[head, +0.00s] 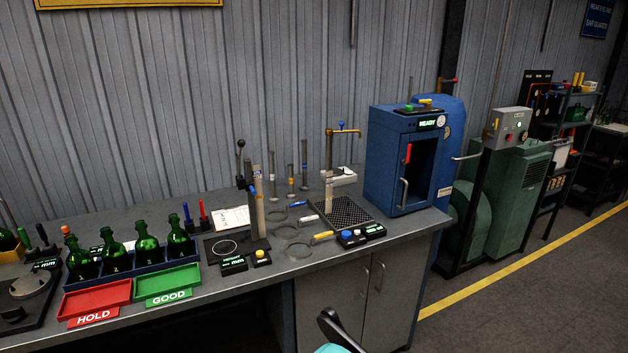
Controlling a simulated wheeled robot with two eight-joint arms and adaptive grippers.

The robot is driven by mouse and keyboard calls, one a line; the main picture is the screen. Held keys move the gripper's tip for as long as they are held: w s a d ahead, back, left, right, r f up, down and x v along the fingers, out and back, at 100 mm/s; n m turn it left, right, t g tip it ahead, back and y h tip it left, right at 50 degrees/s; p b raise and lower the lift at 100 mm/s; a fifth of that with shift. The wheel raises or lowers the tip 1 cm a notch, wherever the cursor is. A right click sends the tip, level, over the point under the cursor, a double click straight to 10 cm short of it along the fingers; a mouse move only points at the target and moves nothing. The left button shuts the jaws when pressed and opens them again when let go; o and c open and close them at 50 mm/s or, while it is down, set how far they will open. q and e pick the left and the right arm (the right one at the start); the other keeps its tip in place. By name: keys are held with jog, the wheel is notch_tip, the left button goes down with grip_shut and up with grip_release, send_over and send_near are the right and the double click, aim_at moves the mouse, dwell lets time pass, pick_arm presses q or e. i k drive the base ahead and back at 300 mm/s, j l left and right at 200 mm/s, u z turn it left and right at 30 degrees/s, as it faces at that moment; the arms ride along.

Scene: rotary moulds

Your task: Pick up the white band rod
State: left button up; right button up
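Three slim grey rods stand upright at the back of the bench, each with a small band low down. The middle one (291,184) has an amber-yellow band. Neither of my grippers can be made out.
A dark fixture post (256,215) stands left of the rods. A perforated drip tray (345,213) and blue cabinet (402,170) stand right. Green bottles (146,245), a red HOLD tray (95,298) and a green GOOD tray (167,283) are left.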

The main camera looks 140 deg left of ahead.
aim_at(273, 199)
jog(key=u, duration=4.8)
jog(key=z, duration=0.3)
jog(key=i+j+z, duration=0.2)
jog(key=z, duration=0.2)
jog(key=i+j+z, duration=0.2)
jog(key=z, duration=0.2)
jog(key=i+j+z, duration=0.1)
jog(key=j+z, duration=0.3)
jog(key=l, duration=0.1)
